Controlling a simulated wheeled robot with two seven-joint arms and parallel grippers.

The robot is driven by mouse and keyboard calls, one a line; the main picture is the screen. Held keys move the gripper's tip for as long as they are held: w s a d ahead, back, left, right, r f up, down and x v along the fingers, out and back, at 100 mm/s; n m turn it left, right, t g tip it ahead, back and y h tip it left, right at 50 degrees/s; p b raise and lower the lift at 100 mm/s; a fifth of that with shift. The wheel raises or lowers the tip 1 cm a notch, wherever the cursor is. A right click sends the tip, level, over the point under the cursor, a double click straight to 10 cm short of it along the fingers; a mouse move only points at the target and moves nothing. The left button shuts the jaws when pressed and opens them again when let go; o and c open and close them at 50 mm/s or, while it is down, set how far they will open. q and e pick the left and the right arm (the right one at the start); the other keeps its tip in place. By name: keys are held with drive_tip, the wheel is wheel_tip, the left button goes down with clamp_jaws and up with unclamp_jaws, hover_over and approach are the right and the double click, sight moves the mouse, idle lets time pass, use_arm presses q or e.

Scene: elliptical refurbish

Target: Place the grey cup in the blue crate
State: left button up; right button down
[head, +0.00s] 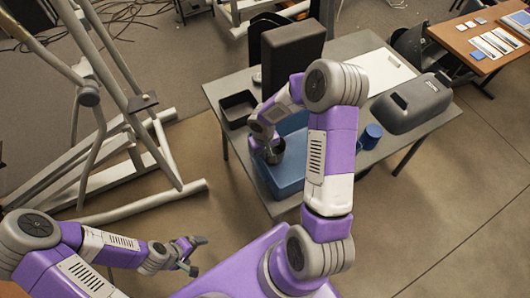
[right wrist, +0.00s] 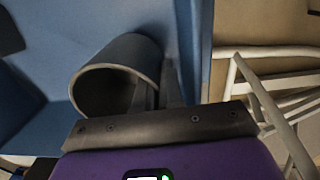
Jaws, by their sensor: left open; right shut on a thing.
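The blue crate (head: 287,180) stands at the near left edge of the grey table in the head view. The grey cup (head: 275,155) is over the crate, partly hidden by my right arm. In the right wrist view the cup (right wrist: 120,72) lies sideways in the picture, mouth facing the camera, with blue crate surfaces (right wrist: 45,120) behind it. My right gripper (right wrist: 158,88) is shut on the cup's wall. I cannot tell whether the cup touches the crate's floor. My left gripper (head: 198,256) is open and empty, low and away from the table.
On the table (head: 226,92) are a small black bin (head: 238,108), a tall black box (head: 292,55), a blue cup (head: 372,135) and a dark grey case (head: 412,103). An exercise machine frame (head: 110,80) stands at left. A wooden table (head: 480,45) is at far right.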

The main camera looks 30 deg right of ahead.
drive_tip(key=shift+f, duration=0.2)
drive_tip(key=c, duration=1.5)
unclamp_jaws()
drive_tip(key=shift+c, duration=0.2)
drive_tip(key=shift+r, duration=0.15)
drive_tip(key=shift+r, duration=0.15)
wheel_tip(320, 180, up, 12)
drive_tip(key=f+p, duration=0.1)
drive_tip(key=p, duration=0.2)
drive_tip(key=s+a+f+y, duration=0.2)
drive_tip(key=s+a+f, duration=0.4)
drive_tip(key=a+f, duration=0.3)
drive_tip(key=s+a+f+m+y, duration=0.1)
drive_tip(key=s+a+f+y, duration=0.1)
drive_tip(key=s+a+f, duration=0.5)
wheel_tip(320, 180, down, 2)
drive_tip(key=a, duration=0.2)
drive_tip(key=shift+s+a+f+t+y, duration=0.2)
drive_tip(key=shift+a+t+y, duration=0.1)
drive_tip(key=shift+a, duration=0.1)
